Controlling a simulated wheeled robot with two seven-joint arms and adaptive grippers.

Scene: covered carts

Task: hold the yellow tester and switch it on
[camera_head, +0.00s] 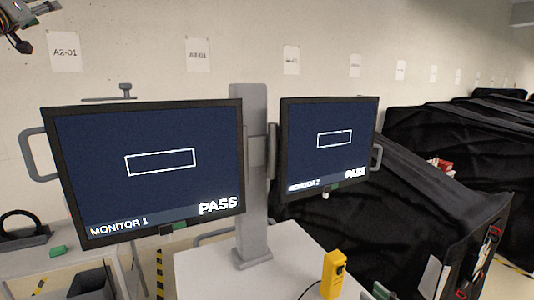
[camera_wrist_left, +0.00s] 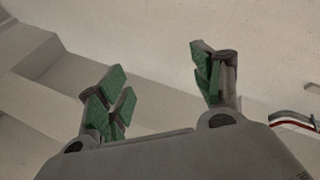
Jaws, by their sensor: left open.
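The yellow tester (camera_head: 334,274) stands upright on the white table (camera_head: 215,277), near the lower edge of the head view. A dark cable lies on the table beside it. Any switch on it is too small to make out. My left gripper (camera_wrist_left: 161,88) shows in the left wrist view with its green-padded fingers spread apart and nothing between them. Part of my left arm shows at the top left corner of the head view, far from the tester. The tester is not in the left wrist view. My right gripper is not in view.
Two screens, Monitor 1 (camera_head: 150,205) and Monitor 2 (camera_head: 330,165), both reading PASS, hang on a grey post (camera_head: 253,215) behind the tester. Black-covered carts (camera_head: 430,190) stand at the right. A side table with a dark handled object (camera_head: 22,236) is at the left.

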